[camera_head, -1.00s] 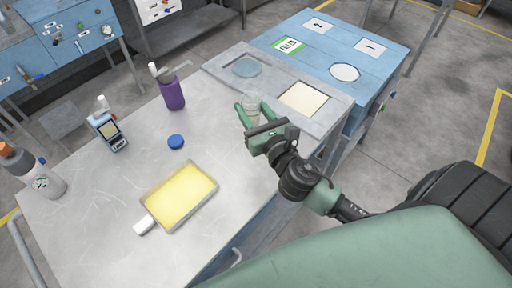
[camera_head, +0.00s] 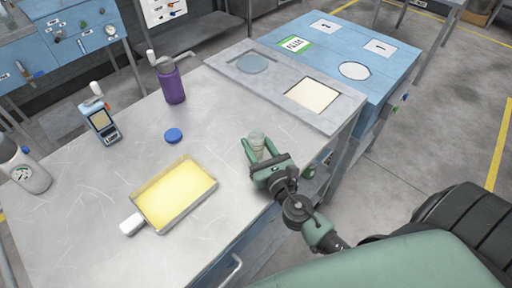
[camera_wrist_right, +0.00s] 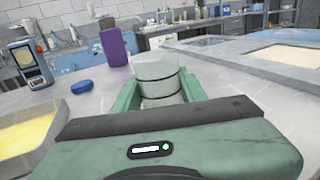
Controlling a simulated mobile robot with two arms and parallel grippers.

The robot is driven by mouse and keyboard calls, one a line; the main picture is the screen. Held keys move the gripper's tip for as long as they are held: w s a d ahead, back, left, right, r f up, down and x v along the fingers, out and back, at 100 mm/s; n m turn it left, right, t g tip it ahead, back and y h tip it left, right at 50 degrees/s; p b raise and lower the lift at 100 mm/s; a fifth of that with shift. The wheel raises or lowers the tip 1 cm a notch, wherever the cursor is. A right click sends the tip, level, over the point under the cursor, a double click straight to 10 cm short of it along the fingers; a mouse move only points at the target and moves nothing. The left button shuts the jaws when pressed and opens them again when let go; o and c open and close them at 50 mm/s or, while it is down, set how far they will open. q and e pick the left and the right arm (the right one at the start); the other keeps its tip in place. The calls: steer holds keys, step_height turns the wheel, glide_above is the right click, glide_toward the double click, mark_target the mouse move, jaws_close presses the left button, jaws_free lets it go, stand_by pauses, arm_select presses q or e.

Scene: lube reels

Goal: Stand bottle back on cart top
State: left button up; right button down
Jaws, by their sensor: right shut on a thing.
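My right gripper (camera_head: 259,155) is shut on a small translucent pale bottle (camera_head: 257,140). The bottle looks roughly upright between the fingers, and it also shows in the right wrist view (camera_wrist_right: 158,75), with dark lines around it. The gripper is over the right part of the grey metal cart top (camera_head: 105,195), near its front edge. I cannot tell whether the bottle's base touches the surface, as the fingers hide it. A blue round cap (camera_head: 173,136) lies on the cart top to the left of the bottle. My left gripper is not in view.
A yellow-filled tray (camera_head: 176,194) with a white handle lies left of the gripper. A grey panel with two recesses (camera_head: 277,101) lies at the back right.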

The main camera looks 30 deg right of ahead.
steer(key=shift+f, duration=0.15)
steer(key=c, duration=0.8)
jaws_free()
